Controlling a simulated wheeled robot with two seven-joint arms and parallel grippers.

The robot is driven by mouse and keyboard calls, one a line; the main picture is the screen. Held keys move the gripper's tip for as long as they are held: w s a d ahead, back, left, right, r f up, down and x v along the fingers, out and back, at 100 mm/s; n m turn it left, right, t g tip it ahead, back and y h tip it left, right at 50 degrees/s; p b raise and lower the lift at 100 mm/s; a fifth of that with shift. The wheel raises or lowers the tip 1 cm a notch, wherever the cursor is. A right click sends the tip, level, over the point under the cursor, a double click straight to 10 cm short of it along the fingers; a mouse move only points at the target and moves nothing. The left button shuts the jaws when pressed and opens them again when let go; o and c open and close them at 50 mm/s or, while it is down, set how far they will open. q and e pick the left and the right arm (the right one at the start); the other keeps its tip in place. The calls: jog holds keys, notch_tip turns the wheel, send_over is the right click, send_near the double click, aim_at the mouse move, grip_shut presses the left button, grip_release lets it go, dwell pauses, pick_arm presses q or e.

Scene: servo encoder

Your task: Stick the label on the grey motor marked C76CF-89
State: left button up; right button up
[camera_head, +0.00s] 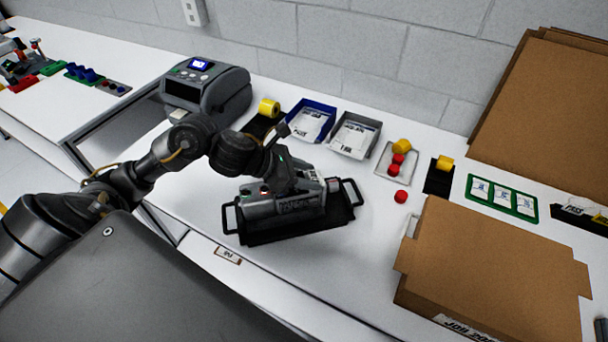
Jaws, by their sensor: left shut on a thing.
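A grey motor (300,206) with dark lettering on its front face lies in a black tray (283,232) with a handle at each end. The lettering is too small to read surely as C76CF-89. My left gripper (288,186) reaches down over the middle of the motor from the left. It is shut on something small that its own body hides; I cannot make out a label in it. Whether it touches the motor is unclear. A label printer (208,88) with a lit blue screen stands behind at the left. My right gripper is not in view.
Behind the tray are a blue bin (311,119) and a grey bin (354,135) holding white cards, and a yellow roll (269,107). The bench in front of the tray is clear.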

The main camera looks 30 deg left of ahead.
aim_at(309, 177)
pick_arm(q)
jog(key=shift+f, duration=0.15)
jog(key=shift+c, duration=0.2)
jog(key=o, duration=1)
jog(key=shift+f, duration=0.1)
jog(key=shift+v, duration=2.55)
jog(key=r, duration=0.2)
jog(key=s+a+r+p, duration=0.1)
jog(key=r, duration=0.1)
jog(key=r+p, duration=0.1)
jog(key=shift+s+a+r, duration=0.15)
jog(key=shift+s+r, duration=0.05)
jog(key=shift+r, duration=0.2)
jog(key=shift+s+a+r+p, duration=0.15)
jog(key=shift+r+p, duration=0.15)
jog(key=shift+r, duration=0.25)
